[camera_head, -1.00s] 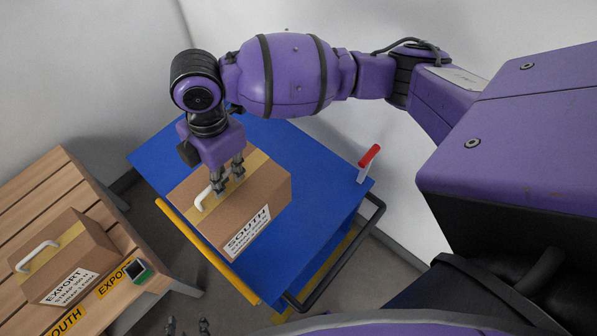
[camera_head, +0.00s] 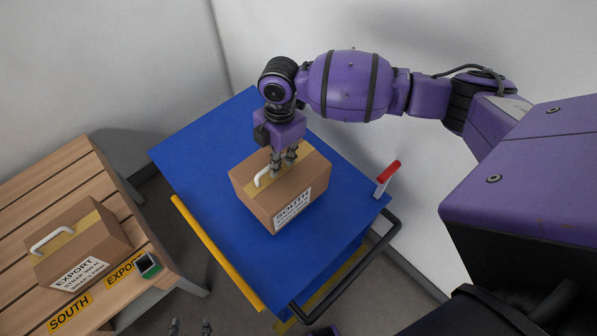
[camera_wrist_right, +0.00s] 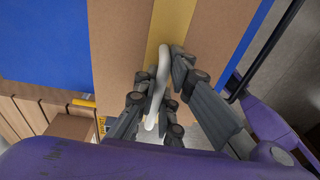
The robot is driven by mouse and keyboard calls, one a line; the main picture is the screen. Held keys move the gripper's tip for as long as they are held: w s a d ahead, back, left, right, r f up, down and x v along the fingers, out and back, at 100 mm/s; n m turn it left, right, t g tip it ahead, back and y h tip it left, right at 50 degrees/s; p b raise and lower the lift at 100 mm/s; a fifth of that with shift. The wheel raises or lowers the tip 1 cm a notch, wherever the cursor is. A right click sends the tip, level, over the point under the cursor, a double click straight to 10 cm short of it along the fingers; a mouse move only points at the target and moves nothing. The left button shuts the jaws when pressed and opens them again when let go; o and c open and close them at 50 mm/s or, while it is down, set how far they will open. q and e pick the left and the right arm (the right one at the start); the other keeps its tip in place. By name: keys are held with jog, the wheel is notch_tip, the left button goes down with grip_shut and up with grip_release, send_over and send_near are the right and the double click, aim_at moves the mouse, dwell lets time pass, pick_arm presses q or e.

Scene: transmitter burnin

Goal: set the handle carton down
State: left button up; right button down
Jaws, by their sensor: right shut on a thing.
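The handle carton (camera_head: 292,183) is a brown box with a tape strip and a SOUTH label, upright over the blue deck of a cart (camera_head: 225,215). Its white handle (camera_head: 264,175) shows on top, and also in the right wrist view (camera_wrist_right: 157,90). My right gripper (camera_head: 283,168) is shut on the handle from above. The carton lies within the deck's outline; I cannot tell whether its base touches the deck. My left gripper (camera_head: 190,327) shows only its fingertips at the bottom edge, apart with nothing between them.
A slatted wooden table (camera_head: 60,185) at left bears an EXPORT carton (camera_head: 95,240) with a white handle and a small green-edged device (camera_head: 148,265). The cart has a yellow edge bar (camera_head: 215,250), a red-topped post (camera_head: 387,178) and a black push handle (camera_head: 345,280). Walls stand behind.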

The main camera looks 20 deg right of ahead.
aim_at(282, 166)
jog(key=shift+w+d, duration=0.1)
jog(key=shift+w, duration=0.15)
jog(key=shift+w+d+f, duration=0.1)
jog(key=shift+w+f, duration=0.05)
jog(key=shift+f, duration=1.7)
jog(key=c, duration=1.8)
grip_release()
jog(key=shift+s+f, duration=0.1)
jog(key=shift+s, duration=0.1)
jog(key=shift+c, duration=0.2)
jog(key=r, duration=0.8)
jog(key=d+r, duration=0.1)
jog(key=r, duration=0.3)
jog(key=shift+w+r, duration=0.1)
jog(key=shift+w, duration=0.25)
